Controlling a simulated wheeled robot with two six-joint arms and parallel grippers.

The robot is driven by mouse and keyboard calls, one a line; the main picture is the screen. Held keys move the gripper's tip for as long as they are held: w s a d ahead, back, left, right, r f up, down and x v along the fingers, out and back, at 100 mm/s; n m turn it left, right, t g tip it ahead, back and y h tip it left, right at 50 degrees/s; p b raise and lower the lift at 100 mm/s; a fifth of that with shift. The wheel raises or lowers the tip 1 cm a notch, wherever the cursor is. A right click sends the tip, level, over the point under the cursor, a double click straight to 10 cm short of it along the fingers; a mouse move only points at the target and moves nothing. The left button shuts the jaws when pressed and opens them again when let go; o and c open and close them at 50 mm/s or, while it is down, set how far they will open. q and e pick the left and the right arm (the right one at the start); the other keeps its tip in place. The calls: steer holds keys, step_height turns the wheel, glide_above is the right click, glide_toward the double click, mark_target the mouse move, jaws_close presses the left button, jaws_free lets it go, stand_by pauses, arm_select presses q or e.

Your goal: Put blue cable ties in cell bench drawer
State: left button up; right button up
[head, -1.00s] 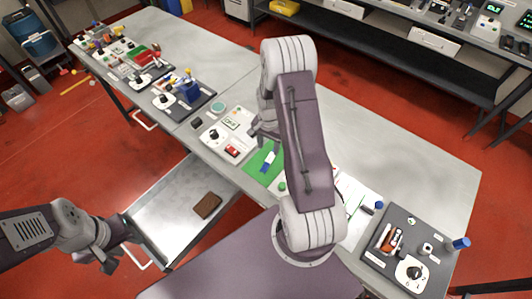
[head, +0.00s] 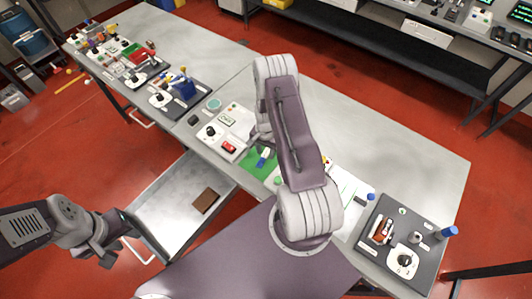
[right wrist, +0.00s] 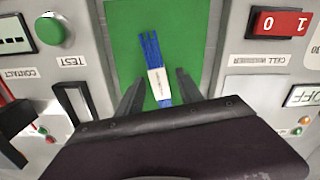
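The blue cable ties (right wrist: 150,50), a thin bundle with a white band, lie on a green mat (right wrist: 122,28) on the bench; they also show in the head view (head: 265,155). My right gripper (right wrist: 158,88) is open, its fingers on either side of the bundle's banded part and apart from it. The purple arm covers part of the mat in the head view. The open drawer (head: 160,215) sticks out below the bench's front edge and holds a brown block (head: 205,201). My left gripper (head: 108,255) is near the drawer's front and handle; its fingertips are unclear.
A panel with a red switch (head: 229,147) and dial is left of the mat. A grey tray (head: 385,262) with a dial and blue-capped part stands at the right end. Blue and red devices crowd the far left bench. The bench's back right is bare.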

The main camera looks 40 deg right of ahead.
mark_target(265, 153)
steer(key=c, duration=0.5)
jaws_close()
steer(key=shift+s, duration=0.15)
steer(key=shift+r+b, duration=0.3)
steer(key=shift+r, duration=0.2)
steer(key=r+b, duration=0.1)
steer(key=r, duration=0.2)
steer(key=shift+w, duration=0.2)
steer(key=s+a+r+b, duration=0.1)
steer(key=s+a+r, duration=0.1)
steer(key=s, duration=0.3)
steer(key=s+a+r+b, duration=0.1)
steer(key=s+a+r, duration=0.2)
steer(key=s+r, duration=0.2)
steer(key=shift+s+b, duration=0.3)
steer(key=shift+s, duration=0.15)
